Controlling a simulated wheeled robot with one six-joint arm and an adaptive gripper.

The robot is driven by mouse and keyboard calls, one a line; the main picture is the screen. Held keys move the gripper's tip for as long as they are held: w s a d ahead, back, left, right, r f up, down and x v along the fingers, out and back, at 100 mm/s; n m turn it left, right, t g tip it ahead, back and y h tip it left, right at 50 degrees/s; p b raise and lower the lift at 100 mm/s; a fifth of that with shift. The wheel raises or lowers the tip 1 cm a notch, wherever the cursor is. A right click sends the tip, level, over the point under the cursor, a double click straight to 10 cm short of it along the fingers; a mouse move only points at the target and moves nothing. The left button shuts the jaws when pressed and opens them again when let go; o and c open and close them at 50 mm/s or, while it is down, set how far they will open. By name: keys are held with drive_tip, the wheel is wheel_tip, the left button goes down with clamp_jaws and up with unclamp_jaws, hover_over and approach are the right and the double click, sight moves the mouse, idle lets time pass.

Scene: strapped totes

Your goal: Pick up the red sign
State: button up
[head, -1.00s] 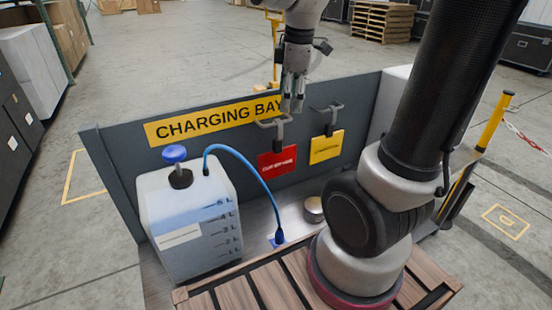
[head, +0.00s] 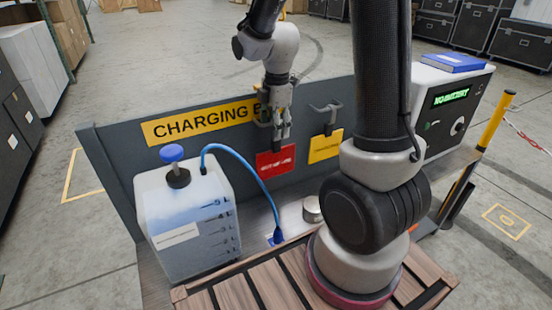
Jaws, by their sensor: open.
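The red sign (head: 276,162) hangs on the grey panel below the yellow charging bay strip, from a dark tab at its top. Its hook is mostly hidden behind my gripper. My gripper (head: 279,136) points down just above the sign, its fingers around or in front of the tab and hook. The fingers are open. I cannot tell whether they touch the tab. A yellow sign (head: 326,146) hangs from a second hook (head: 326,112) to the right.
A translucent jug (head: 190,225) with a blue cap and blue hose (head: 246,172) stands at left. A small metal cylinder (head: 311,209) sits on the shelf. A white unit (head: 455,95) with a green display and a blue book (head: 453,63) stands at right. Wooden slats (head: 235,293) lie in front.

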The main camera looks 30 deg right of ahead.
clamp_jaws()
drive_tip(key=shift+r, duration=0.1)
